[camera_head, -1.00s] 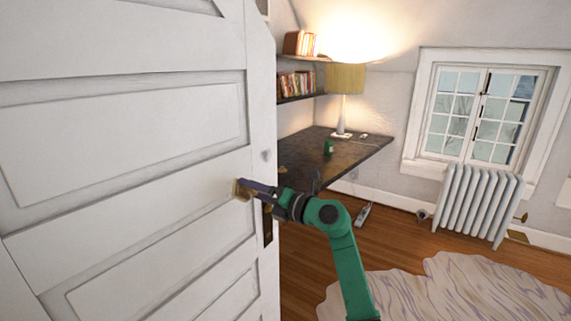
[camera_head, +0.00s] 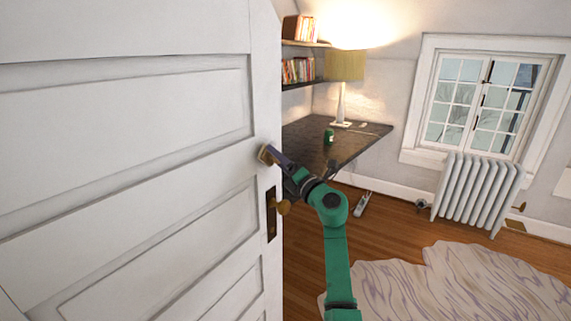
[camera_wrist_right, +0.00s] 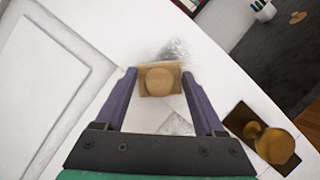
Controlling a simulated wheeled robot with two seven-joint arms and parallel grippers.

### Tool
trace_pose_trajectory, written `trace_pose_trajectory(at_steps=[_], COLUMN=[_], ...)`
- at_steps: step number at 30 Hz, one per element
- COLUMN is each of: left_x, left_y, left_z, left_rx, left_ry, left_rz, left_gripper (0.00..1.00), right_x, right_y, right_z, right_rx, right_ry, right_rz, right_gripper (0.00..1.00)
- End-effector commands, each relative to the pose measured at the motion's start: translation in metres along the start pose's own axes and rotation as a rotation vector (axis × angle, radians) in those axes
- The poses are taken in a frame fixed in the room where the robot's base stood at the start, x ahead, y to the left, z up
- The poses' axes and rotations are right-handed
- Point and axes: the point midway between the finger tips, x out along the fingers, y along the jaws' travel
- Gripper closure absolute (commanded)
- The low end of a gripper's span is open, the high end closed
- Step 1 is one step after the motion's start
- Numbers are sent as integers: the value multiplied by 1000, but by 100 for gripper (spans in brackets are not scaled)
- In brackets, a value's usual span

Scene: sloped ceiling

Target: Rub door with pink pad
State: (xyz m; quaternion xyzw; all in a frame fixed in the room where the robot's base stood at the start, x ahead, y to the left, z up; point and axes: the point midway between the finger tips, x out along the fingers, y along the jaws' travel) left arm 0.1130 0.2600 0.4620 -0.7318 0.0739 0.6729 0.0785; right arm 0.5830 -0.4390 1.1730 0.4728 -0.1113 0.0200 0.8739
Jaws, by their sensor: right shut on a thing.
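The white panelled door (camera_head: 120,150) fills the left of the head view. My right gripper (camera_head: 270,157) is at the door's right edge strip, above the brass knob. In the wrist view my right gripper (camera_wrist_right: 160,78) is shut on a small tan-brown pad (camera_wrist_right: 147,88) with a round grip. The pad looks tan rather than pink. It lies against or very close to the door face; exact contact is hard to tell. Grey smudges (camera_wrist_right: 176,52) show on the door beyond the pad and nearer my gripper. My left gripper is not in view.
A brass doorknob (camera_head: 284,207) on a dark plate sticks out just below my right gripper. A dark desk (camera_head: 350,150) with a lamp (camera_head: 345,75) and a green can (camera_head: 329,136) stands behind. A radiator (camera_head: 478,190) and a pale rug (camera_head: 430,285) are to the right.

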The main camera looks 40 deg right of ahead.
Motion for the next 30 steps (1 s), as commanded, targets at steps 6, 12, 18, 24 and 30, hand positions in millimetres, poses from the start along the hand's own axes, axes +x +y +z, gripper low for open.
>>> trace_pose_trajectory(at_steps=[6, 12, 18, 24, 30], left_x=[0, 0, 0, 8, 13], left_y=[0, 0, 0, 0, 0], left_z=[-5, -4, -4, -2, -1], left_rx=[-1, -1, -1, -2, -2], left_ry=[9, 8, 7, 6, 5], left_rz=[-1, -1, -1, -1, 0], left_gripper=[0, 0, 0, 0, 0], right_x=[0, 0, 1, 7, 12], right_y=[0, 0, -1, -14, -22], right_z=[0, 0, 1, 16, 28], right_rx=[0, 0, -1, -2, -1], right_ry=[0, 1, 1, 0, 1], right_rz=[0, 0, 0, -2, 0], right_gripper=[100, 100, 100, 100, 100])
